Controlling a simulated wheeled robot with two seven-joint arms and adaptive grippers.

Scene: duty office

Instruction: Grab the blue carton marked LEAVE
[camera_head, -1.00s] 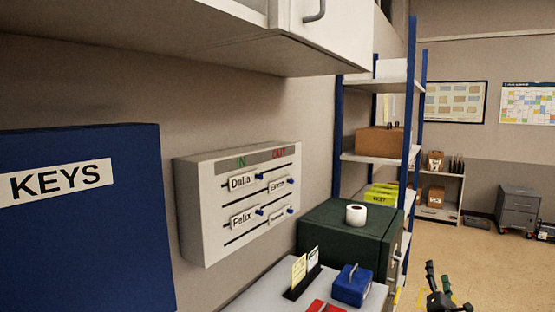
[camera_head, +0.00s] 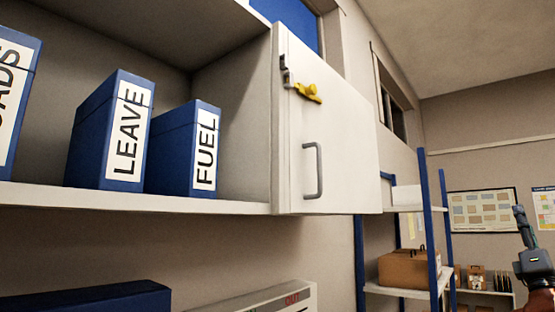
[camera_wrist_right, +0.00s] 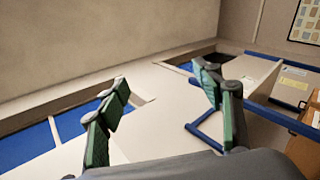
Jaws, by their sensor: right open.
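The blue carton marked LEAVE (camera_head: 112,130) stands upright on the open wall shelf (camera_head: 140,200) at the left of the head view, its white label facing out. A blue carton marked FUEL (camera_head: 186,150) stands just to its right. Another blue carton (camera_head: 16,90), its label cut off and ending in "ADS", is at the left edge. My right gripper (camera_head: 520,213) is at the far right of the head view, well apart from the cartons. In the right wrist view its fingers (camera_wrist_right: 160,82) are spread with nothing between them. My left gripper is not in view.
A white cabinet door (camera_head: 325,130) with a grey handle and a yellow latch part is right of the cartons. A blue-post rack (camera_head: 429,220) with a cardboard box (camera_head: 405,268) stands beyond. Below the shelf is a dark blue box top (camera_head: 90,298).

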